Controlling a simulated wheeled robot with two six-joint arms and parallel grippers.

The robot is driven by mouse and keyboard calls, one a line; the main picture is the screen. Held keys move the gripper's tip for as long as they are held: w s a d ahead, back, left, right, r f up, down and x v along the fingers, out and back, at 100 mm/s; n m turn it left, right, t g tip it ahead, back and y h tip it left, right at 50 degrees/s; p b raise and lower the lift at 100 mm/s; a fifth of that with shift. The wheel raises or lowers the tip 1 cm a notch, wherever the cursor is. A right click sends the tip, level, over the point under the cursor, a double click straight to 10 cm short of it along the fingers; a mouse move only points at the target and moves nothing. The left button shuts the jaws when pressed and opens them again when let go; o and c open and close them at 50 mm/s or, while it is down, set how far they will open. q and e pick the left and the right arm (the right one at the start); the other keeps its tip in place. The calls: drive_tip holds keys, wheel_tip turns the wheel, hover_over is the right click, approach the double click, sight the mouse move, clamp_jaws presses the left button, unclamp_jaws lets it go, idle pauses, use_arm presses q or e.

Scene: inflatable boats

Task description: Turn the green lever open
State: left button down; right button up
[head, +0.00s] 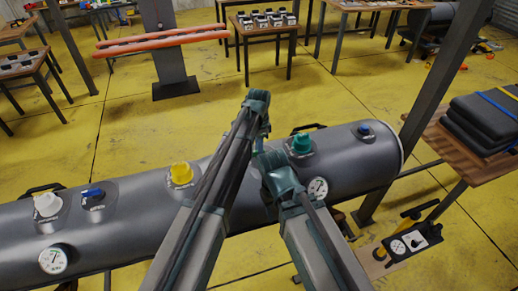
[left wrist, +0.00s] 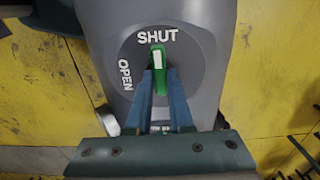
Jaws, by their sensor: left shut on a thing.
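The green lever (left wrist: 158,57), with a white stripe, stands on a round dial plate (left wrist: 190,75) in the left wrist view. It points up at the word SHUT; the word OPEN is on the dial's left. My left gripper (left wrist: 160,88) is shut on the lever, its blue fingers on either side of it. In the head view my left gripper (head: 263,142) reaches down onto the grey tube (head: 130,225), and the lever is hidden by my arms. My right gripper (head: 272,163) is close beside it over the tube; its fingers are not clear.
The tube also carries a green knob (head: 301,144), a yellow knob (head: 181,174), a white knob (head: 47,205), blue levers (head: 93,197) and gauges (head: 318,188). A wooden table with folded dark boats (head: 480,125) stands at the right.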

use_arm(q)
drive_tip(key=n, duration=0.4)
drive_tip(key=shift+s+d, duration=0.1)
drive_tip(key=shift+s, duration=0.05)
drive_tip(key=n, duration=0.4)
drive_tip(key=shift+s+d+n, duration=0.1)
drive_tip(key=shift+n, duration=0.3)
drive_tip(key=n, duration=0.4)
drive_tip(key=shift+d+n, duration=0.15)
drive_tip(key=shift+n, duration=0.15)
drive_tip(key=n, duration=0.4)
drive_tip(key=shift+d, duration=0.15)
drive_tip(key=shift+n, duration=0.3)
drive_tip(key=c, duration=0.8)
unclamp_jaws()
